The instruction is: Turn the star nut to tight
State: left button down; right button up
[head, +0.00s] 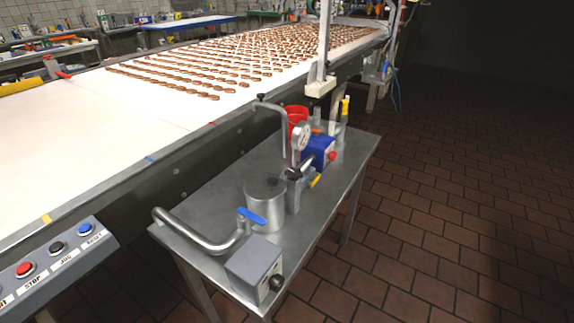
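Neither of my grippers is in the head view. A steel side table (215,205) carries a small pump-like assembly. A steel pot (266,208) stands on it with a small dark knob (272,182) on top. A grey box (254,262) at the near end has a dark round knob (277,282) on its side. Another small dark knob (261,97) tops a bent steel pipe (284,128). These knobs are too small for me to tell which is the star nut, or whether it is loose or tight.
A blue-handled valve (252,217), a gauge (301,137), a blue motor (319,151) and a red container (296,119) crowd the side table. A white conveyor (90,135) with rows of brown biscuits runs behind. A button panel (55,262) is at lower left. The tiled floor (450,220) at right is clear.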

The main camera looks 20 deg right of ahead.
aim_at(292, 173)
jog(key=l, duration=0.55)
jog(key=i+l, duration=0.1)
jog(key=l, duration=0.4)
jog(key=i+l, duration=0.1)
jog(key=l, duration=0.45)
jog(key=k+z, duration=0.05)
